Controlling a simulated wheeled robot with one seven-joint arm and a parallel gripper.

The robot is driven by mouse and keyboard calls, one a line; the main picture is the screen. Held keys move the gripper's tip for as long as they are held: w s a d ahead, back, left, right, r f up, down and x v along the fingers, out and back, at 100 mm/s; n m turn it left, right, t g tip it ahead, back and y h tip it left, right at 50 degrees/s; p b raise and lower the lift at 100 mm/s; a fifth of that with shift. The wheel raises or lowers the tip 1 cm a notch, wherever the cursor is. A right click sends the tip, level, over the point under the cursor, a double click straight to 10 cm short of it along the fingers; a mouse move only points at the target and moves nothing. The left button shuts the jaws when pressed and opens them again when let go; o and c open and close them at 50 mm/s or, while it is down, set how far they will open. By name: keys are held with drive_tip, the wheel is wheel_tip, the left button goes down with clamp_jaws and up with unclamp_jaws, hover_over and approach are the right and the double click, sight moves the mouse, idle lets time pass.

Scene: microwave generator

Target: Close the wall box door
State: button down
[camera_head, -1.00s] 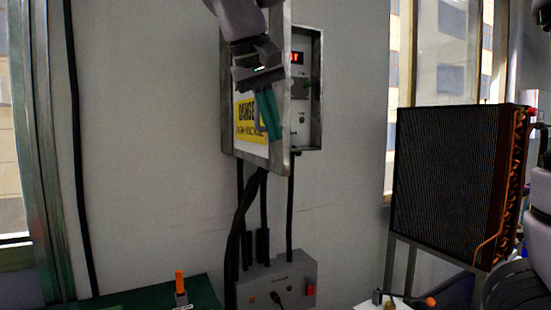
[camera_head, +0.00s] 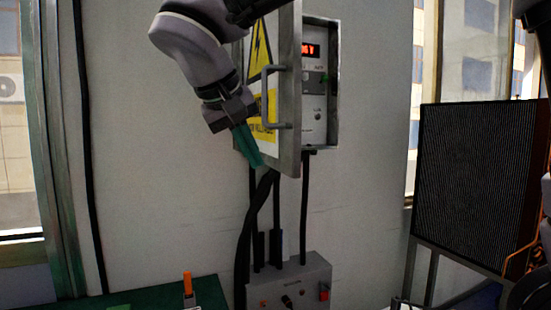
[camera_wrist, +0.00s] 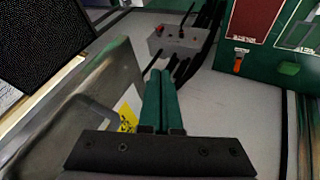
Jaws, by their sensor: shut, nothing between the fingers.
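The grey metal wall box (camera_head: 334,85) hangs on the wall, with its red display and inner panel showing through the gap on the right. Its door (camera_head: 289,90) stands partly open, swung out toward me, and bears a yellow warning sign and a bar handle (camera_head: 269,100). My gripper (camera_head: 258,162), with green fingers, is shut and empty, pointing down at the door's lower left, below and left of the handle. In the wrist view the fingers (camera_wrist: 160,75) lie beside the door's metal face (camera_wrist: 95,85). I cannot tell whether they touch it.
Black cables (camera_head: 262,205) run down from the box to a grey control box (camera_head: 300,280) below. A black finned radiator (camera_head: 470,180) stands at the right. A green surface (camera_head: 140,297) with an orange-handled switch (camera_head: 188,285) is at lower left. The wall left of the door is bare.

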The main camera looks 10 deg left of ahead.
sight(276, 158)
drive_tip(key=shift+w+d+f, duration=0.25)
drive_tip(key=shift+w+d, duration=0.45)
drive_tip(key=shift+d, duration=0.25)
drive_tip(key=shift+w+d+f, duration=0.25)
drive_tip(key=shift+w+d, duration=0.4)
drive_tip(key=shift+d, duration=0.25)
